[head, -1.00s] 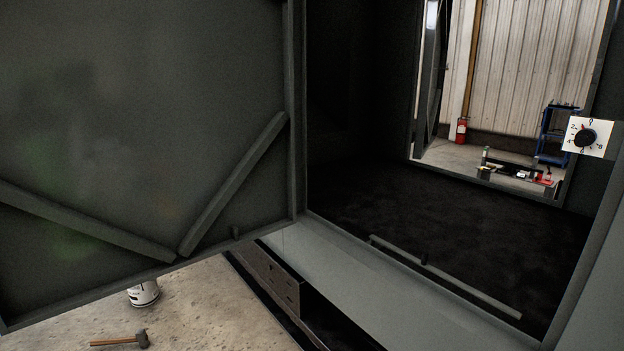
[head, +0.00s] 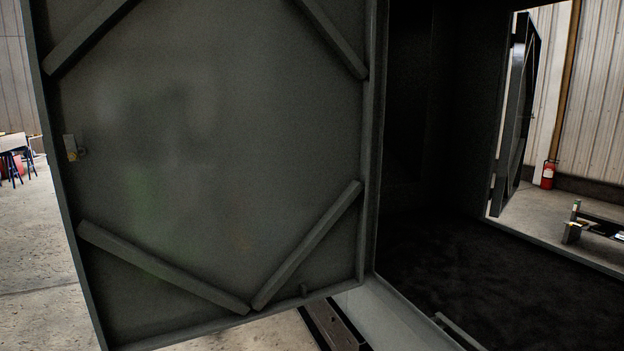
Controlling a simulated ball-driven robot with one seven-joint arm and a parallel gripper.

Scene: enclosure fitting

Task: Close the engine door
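The engine door (head: 215,150) is a large dark grey panel with diagonal braces, standing open at the left of the head view. Its right edge meets the frame of the dark enclosure (head: 440,200). A small latch plate (head: 71,147) shows near the door's left edge. My gripper is not in the head view.
The enclosure's pale sill (head: 385,315) runs below the opening. A far opening shows a second open panel (head: 516,115) and a red fire extinguisher (head: 548,174). Bare concrete floor (head: 40,240) lies left of the door, with a table (head: 14,142) farther back.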

